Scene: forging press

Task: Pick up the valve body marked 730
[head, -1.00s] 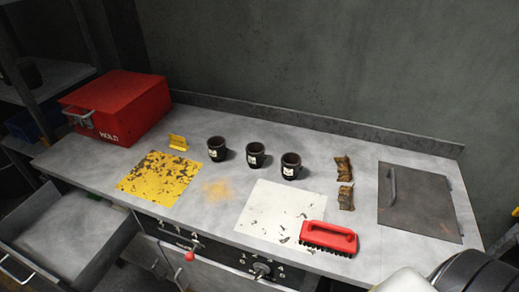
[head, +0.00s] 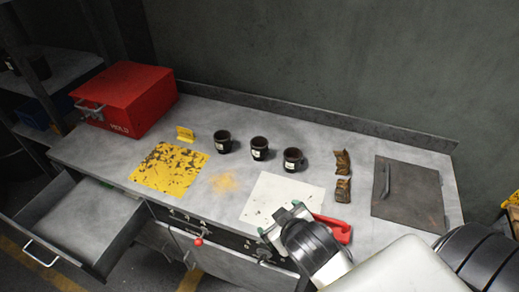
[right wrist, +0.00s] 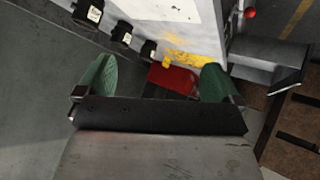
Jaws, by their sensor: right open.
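Three dark cup-shaped bodies with small white labels stand upright in a row on the grey bench: the left one (head: 223,142), the middle one (head: 259,148) and the right one (head: 293,160). They also show along the top of the right wrist view (right wrist: 121,33). The labels are too small to read, so I cannot tell which is marked 730. My right gripper (head: 280,217) is open and empty, over the front edge of the white mat and apart from the bodies. Its green fingers are spread in the right wrist view (right wrist: 157,78). My left gripper is not in view.
A red box (head: 125,98), yellow stand (head: 185,134) and worn yellow mat (head: 168,167) are left. The white mat (head: 285,190) lies before the bodies. A red brush (head: 340,231) is partly hidden by my gripper. Rusty pieces (head: 342,163) and a handled plate (head: 408,195) lie right. A drawer (head: 85,225) stands open.

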